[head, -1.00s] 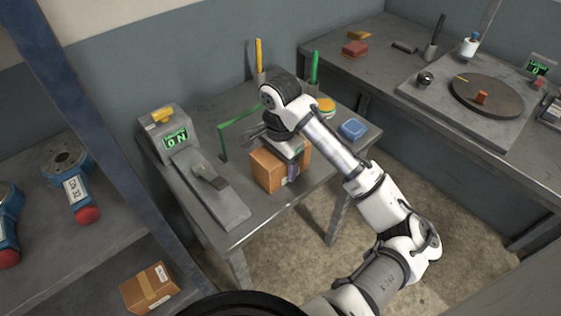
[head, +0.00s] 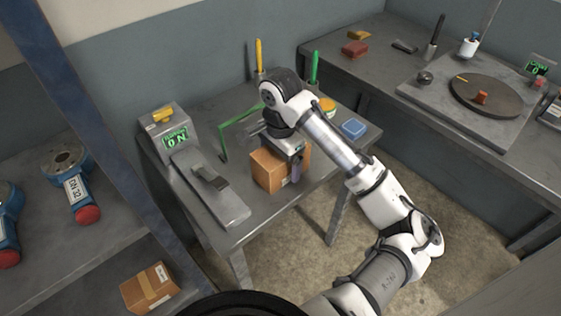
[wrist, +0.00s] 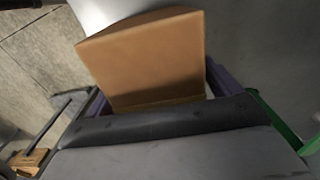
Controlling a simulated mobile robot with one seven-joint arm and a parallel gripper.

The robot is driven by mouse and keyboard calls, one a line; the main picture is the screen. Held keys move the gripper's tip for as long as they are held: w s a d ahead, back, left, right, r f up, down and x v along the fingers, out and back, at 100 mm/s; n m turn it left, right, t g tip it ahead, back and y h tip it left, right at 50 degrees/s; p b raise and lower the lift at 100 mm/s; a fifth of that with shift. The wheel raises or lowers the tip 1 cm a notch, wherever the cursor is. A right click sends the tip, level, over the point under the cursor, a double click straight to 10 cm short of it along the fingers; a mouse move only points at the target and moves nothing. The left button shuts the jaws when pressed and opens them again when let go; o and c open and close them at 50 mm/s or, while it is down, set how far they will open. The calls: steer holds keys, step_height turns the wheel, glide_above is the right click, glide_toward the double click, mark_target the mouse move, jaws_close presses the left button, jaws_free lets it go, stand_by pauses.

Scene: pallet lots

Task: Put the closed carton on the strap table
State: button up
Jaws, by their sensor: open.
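A brown carton (head: 268,172) stands on the grey strap table (head: 236,228), near the table's front right edge. It also fills the middle of the wrist view (wrist: 150,58). My gripper (head: 296,170) is at the carton, with one purple finger down along its right side. In the wrist view, purple finger parts show on both sides of the carton. The jaws are open around it. The far finger is mostly hidden in the head view, and the carton's top is partly covered by my gripper.
A sealing device with a lit display (head: 174,137) stands at the table's left. A green frame (head: 236,128) rises behind the carton, and a blue box (head: 353,129) lies to the right. Another taped carton (head: 150,288) is on the lower left shelf.

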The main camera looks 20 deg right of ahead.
step_height(320, 180, up, 11)
steer(key=shift+r, duration=0.15)
